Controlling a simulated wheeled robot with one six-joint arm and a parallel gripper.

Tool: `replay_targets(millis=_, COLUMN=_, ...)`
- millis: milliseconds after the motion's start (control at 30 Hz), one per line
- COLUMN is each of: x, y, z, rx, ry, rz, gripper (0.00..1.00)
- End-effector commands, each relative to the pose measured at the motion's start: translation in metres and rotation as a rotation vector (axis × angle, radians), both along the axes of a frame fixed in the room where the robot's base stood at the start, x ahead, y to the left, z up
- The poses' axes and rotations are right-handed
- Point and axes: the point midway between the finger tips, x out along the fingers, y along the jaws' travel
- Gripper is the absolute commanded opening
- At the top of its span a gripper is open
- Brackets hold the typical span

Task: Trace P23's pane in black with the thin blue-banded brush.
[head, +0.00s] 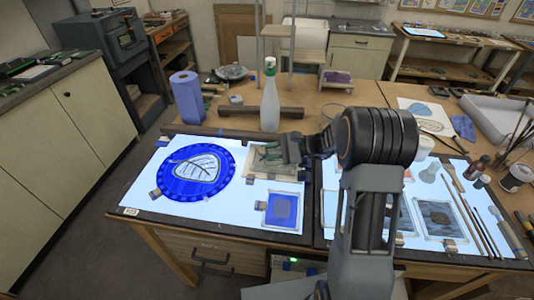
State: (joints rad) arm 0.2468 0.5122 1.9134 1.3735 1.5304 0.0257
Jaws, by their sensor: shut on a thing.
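A round blue pane (171,189) with a dark-lined leaf on a pale centre lies on the left light panel (140,203). A small tag (130,211) sits at that panel's lower left corner; its print is too small to read surely. My gripper (277,152) is over the panel's back right, right of the round pane and above a pale framed pane (272,172). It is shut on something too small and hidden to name. Several brushes (468,212) lie on the right panel; I cannot make out a blue band on any of them.
A small blue square pane (281,210) lies at the left panel's front right. Small jars (477,167) stand at the right. My arm hides part of the right panel.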

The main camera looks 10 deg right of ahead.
Motion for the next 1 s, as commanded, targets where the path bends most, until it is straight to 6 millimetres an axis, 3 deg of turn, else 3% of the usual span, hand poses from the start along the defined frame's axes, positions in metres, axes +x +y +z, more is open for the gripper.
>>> replay_targets(millis=1000, x=0.021, y=-0.024, z=-0.001, rx=0.001, ry=0.0, rz=-0.001, gripper=0.0)
